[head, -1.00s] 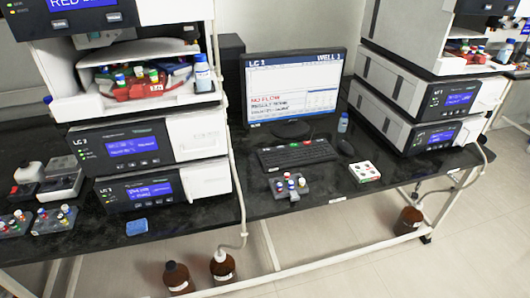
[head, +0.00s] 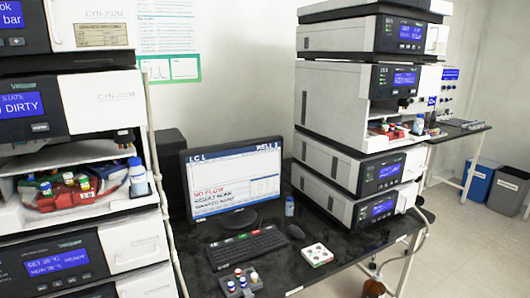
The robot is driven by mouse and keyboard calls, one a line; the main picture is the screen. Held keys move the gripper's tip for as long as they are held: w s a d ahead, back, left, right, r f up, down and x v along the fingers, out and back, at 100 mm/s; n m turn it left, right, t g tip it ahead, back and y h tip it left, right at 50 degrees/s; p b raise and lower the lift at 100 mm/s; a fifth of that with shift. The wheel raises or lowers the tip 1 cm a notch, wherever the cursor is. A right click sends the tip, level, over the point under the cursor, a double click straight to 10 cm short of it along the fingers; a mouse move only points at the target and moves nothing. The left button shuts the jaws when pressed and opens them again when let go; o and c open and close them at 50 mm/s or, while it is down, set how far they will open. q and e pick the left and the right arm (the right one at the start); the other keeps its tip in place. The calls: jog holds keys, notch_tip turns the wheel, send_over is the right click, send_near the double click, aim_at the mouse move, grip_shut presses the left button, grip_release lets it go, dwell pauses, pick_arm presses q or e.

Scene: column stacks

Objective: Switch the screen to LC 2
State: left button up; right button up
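The screen (head: 234,183) stands on the dark bench between the two instrument stacks. Its header reads LC 1 at the left and WELL 1 at the right, with red NO FLOW text and dark lines under it at the lower left. The black keyboard (head: 246,247) lies in front of the screen, with a few coloured keys, green and red among them, along its far edge. A dark mouse (head: 296,231) lies to the right of the keyboard. Neither of my grippers shows in the head view.
Instrument stacks stand left (head: 85,250) and right (head: 350,150) of the screen. A small bottle (head: 290,206), a white block with coloured dots (head: 317,255) and a vial rack (head: 241,283) sit near the keyboard. Bins (head: 480,183) stand at the far right.

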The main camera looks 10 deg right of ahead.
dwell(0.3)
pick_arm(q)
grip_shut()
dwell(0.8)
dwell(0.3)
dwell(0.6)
